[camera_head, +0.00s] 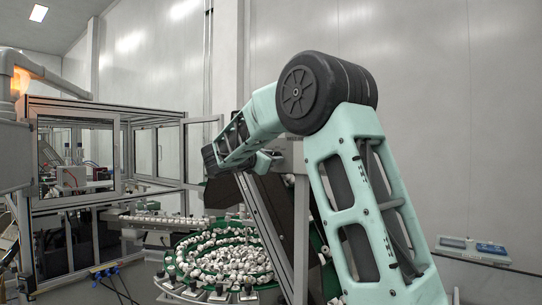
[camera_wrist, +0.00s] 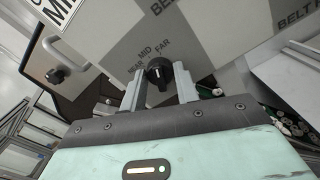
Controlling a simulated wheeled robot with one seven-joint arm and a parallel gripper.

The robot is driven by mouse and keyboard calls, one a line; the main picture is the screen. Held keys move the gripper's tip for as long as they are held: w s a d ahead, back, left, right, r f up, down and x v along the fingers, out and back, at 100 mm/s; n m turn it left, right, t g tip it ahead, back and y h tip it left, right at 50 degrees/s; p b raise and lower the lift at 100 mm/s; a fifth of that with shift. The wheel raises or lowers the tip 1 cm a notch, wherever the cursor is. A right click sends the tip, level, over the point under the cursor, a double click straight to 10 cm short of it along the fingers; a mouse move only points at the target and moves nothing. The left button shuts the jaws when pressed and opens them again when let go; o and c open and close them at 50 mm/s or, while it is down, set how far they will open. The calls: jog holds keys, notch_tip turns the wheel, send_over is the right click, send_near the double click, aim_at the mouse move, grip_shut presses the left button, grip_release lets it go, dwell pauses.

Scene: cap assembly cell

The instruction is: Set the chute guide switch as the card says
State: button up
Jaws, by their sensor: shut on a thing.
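Which label the knob points to is too small to tell. A white card (camera_wrist: 62,9) at the top left shows large black letters starting "MI", cut off by the frame edge. In the head view, my arm and the chute hide the switch and fingertips.
A green round feeder (camera_head: 178,262) full of white caps stands below my arm in the head view. A framed glass enclosure (camera_head: 75,115) is at the left. In the wrist view, another black knob (camera_wrist: 57,76) sits left of the switch, and "BELT" lettering shows at the right.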

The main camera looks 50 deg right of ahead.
jog(key=n+p, duration=0.2)
jog(key=n, duration=0.2)
jog(key=shift+n+p, duration=0.4)
dwell(0.4)
jog(key=o, duration=1)
jog(key=shift+a, duration=0.2)
jog(key=shift+s+a+b, duration=0.2)
jog(key=shift+a+b, duration=0.9)
jog(key=shift+a, duration=1.75)
jog(key=shift+s+a+b, duration=0.25)
jog(key=shift+a+b, duration=0.85)
jog(key=shift+a, duration=1.75)
jog(key=shift+s+a+b, duration=0.2)
jog(key=shift+a+b, duration=0.9)
jog(key=shift+a, duration=1.75)
